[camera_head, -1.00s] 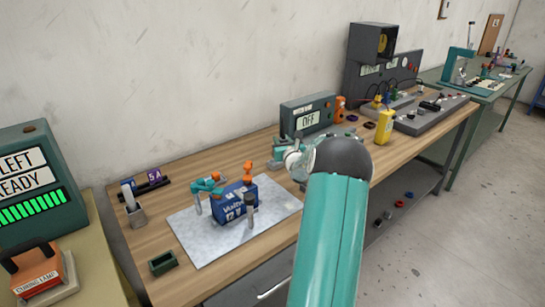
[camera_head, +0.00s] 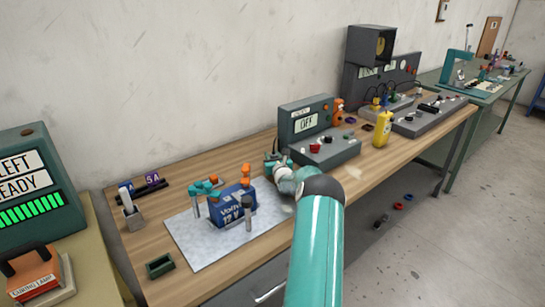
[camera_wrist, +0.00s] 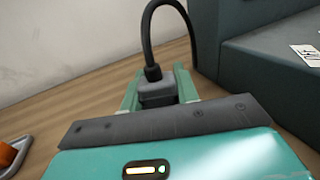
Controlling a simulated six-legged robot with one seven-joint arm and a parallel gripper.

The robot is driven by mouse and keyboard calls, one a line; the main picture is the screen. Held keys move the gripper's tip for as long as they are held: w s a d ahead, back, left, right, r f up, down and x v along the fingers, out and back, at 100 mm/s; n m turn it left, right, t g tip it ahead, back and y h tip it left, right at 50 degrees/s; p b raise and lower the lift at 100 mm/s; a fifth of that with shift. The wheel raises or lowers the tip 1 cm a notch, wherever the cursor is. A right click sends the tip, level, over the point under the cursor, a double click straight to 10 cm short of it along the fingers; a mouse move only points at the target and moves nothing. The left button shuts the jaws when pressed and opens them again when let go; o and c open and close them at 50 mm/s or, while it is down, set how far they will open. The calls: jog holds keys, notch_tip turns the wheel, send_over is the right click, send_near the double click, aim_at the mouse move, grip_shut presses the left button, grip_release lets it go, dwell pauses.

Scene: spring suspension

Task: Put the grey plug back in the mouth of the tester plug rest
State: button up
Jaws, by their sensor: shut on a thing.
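My gripper (camera_wrist: 158,84) is shut on the grey plug (camera_wrist: 157,95), which sits between its two green fingers in the wrist view. A black cable (camera_wrist: 147,38) rises from the plug and loops over to the right, down beside the tester. In the head view my gripper (camera_head: 274,163) is low over the bench, just left of the tester (camera_head: 308,118), whose display reads OFF. The tester's dark side (camera_wrist: 268,70) fills the right of the wrist view, apart from the gripper. I cannot make out the plug rest or its mouth in either view.
A blue battery block (camera_head: 232,209) with orange and teal clamps stands on a metal sheet (camera_head: 190,245) left of my gripper. The tester's sloped panel has red and black knobs. A yellow bottle (camera_head: 383,129) stands to the right. Bare wood lies along the bench's front edge.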

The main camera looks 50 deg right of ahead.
jog(key=o, duration=1.1)
jog(key=shift+f, duration=0.1)
jog(key=shift+c, duration=0.2)
jog(key=v, duration=1.2)
jog(key=shift+a, duration=0.1)
